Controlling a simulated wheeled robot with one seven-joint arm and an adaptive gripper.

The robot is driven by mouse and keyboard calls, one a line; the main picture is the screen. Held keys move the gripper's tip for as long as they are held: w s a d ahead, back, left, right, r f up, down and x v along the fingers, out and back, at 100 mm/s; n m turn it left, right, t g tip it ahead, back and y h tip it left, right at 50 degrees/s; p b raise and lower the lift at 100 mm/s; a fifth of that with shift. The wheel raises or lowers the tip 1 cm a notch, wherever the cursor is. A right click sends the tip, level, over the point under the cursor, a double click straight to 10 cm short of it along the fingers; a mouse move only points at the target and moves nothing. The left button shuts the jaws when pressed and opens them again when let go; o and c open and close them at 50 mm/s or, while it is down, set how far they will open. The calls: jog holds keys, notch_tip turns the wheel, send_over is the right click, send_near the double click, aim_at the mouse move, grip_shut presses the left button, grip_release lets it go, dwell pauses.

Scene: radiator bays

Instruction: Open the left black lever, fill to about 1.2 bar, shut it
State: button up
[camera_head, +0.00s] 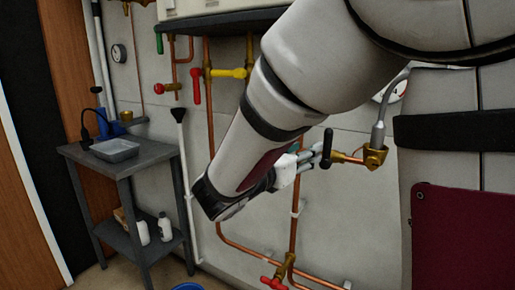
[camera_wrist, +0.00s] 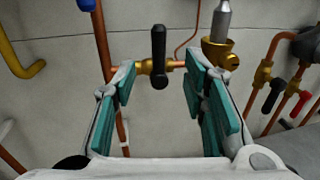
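The left black lever (camera_head: 327,148) sits on a short horizontal brass and copper pipe and stands upright, crosswise to it. In the wrist view the lever (camera_wrist: 158,55) shows between my two fingers. My gripper (camera_head: 312,160) is open, its teal-padded fingers (camera_wrist: 159,76) apart on either side of the lever. I see no clear contact with it. A brass fitting with a grey hose (camera_head: 378,135) is to the lever's right. A round gauge (camera_head: 398,91) is partly hidden by my arm, and its reading is too small to tell.
Another black lever (camera_wrist: 273,96) and a red lever (camera_wrist: 300,105) are at right in the wrist view. Copper pipes run down the wall. A grey table (camera_head: 128,160) with a tray (camera_head: 115,150) stands at left. A second gauge (camera_head: 118,53) hangs above it.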

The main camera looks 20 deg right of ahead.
aim_at(326, 138)
jog(key=b+x, duration=0.2)
jog(key=x, duration=1.1)
jog(key=shift+w+d, duration=0.2)
jog(key=shift+d, duration=0.05)
grip_shut()
